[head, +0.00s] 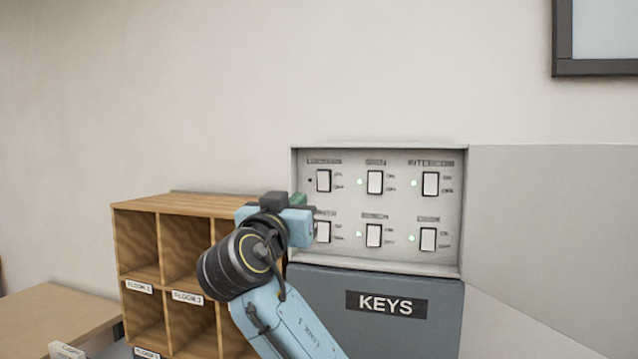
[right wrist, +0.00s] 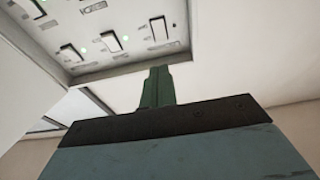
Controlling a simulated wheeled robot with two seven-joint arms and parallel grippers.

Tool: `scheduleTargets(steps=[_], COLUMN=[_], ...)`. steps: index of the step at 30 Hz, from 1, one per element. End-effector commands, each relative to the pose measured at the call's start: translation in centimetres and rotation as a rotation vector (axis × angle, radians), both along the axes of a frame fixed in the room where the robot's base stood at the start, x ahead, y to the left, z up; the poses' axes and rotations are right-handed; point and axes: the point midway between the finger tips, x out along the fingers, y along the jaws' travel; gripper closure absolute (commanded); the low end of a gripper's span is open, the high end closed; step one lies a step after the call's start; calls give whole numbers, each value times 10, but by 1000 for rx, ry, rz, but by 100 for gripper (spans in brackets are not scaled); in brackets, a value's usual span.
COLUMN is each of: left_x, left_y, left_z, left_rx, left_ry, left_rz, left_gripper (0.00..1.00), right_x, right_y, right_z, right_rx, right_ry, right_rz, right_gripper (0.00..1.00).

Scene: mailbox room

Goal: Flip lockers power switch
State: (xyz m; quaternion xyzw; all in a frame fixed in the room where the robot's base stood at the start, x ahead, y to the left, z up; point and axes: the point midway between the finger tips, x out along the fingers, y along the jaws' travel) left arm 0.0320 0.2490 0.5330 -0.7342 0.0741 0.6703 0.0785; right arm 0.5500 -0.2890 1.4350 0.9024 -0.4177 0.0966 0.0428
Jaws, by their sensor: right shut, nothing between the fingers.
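The switch panel (head: 393,208) is a pale recessed box with two rows of white rocker switches. The lockers switch (head: 323,181) is at the top left, its label blurred but readable as lockers. The small light beside it is dark. My right gripper (head: 300,201) is just left of and below this switch, in front of the panel's left edge. I cannot tell whether it touches the panel. In the right wrist view its green fingers (right wrist: 157,87) are shut together and empty, with the panel (right wrist: 120,66) beyond them. My left gripper is not in view.
Other switches, such as sign (head: 375,182) and intercom (head: 430,184), have green lights. A grey KEYS box (head: 385,330) is below the panel. Wooden pigeonholes (head: 140,240) stand left.

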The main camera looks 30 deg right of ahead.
Motion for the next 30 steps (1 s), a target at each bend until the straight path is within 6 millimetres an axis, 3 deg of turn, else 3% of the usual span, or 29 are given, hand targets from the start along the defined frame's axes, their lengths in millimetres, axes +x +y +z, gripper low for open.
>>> scheduleTargets(steps=[11, 24, 30], left_x=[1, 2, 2], left_y=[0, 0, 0], left_z=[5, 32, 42], left_rx=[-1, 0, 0], left_ry=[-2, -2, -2], left_rz=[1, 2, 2], left_gripper=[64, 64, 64], right_x=[9, 65, 83], right_y=[-10, -77, -97], right_z=[3, 23, 28], right_rx=[-4, -2, -2], right_ry=[3, 6, 5], right_rz=[-2, -2, 1], right_gripper=[100, 100, 100])
